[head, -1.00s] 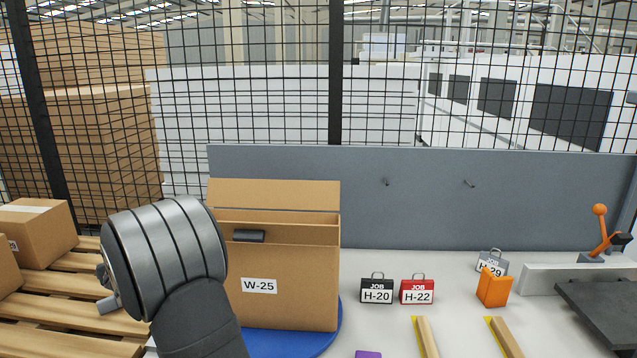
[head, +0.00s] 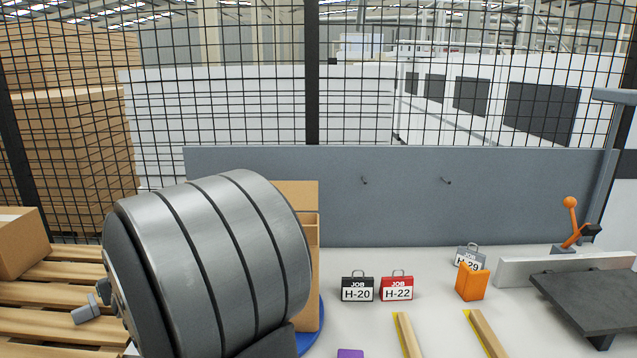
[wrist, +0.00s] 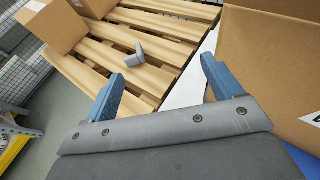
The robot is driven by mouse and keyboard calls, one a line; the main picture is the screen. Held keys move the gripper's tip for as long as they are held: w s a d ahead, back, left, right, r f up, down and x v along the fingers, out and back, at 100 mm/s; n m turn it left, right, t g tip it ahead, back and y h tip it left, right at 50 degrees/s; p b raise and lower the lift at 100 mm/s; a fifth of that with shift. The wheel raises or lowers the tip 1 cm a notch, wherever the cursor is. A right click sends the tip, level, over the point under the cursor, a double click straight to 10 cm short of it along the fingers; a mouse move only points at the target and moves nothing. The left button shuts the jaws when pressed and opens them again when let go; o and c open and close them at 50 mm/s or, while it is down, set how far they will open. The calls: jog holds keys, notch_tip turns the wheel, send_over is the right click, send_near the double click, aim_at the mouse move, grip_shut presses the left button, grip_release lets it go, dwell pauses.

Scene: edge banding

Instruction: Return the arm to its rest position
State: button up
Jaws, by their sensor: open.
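My arm's large grey wrist link (head: 215,265) fills the lower left of the head view, and my gripper is hidden there. In the wrist view my gripper (wrist: 163,68) is open, its two blue fingers wide apart with nothing between them. It is over the edge of the wooden pallet (wrist: 165,28). A cardboard box (wrist: 265,60) stands close to the right finger. In the head view that box (head: 311,265) is mostly hidden behind my arm and stands on a blue disc (head: 315,330).
A small grey piece (wrist: 136,55) shows over the pallet. Cartons (head: 20,243) stand at the left. Black H-20 (head: 357,287), red H-22 (head: 397,287) and grey H-29 (head: 470,256) job tags, an orange block (head: 471,283) and wooden strips (head: 486,333) occupy the bench. Mesh fencing stands behind.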

jog(key=shift+s+d+r, duration=0.1)
jog(key=shift+s+d, duration=0.65)
jog(key=shift+d, duration=0.3)
jog(key=w+a+f, duration=0.2)
jog(key=w+a, duration=0.2)
jog(key=a, duration=0.3)
jog(key=w+a+f, duration=0.1)
jog(key=w+a, duration=0.3)
jog(key=a, duration=0.3)
jog(key=shift+a+f, duration=0.15)
jog(key=shift+f, duration=0.25)
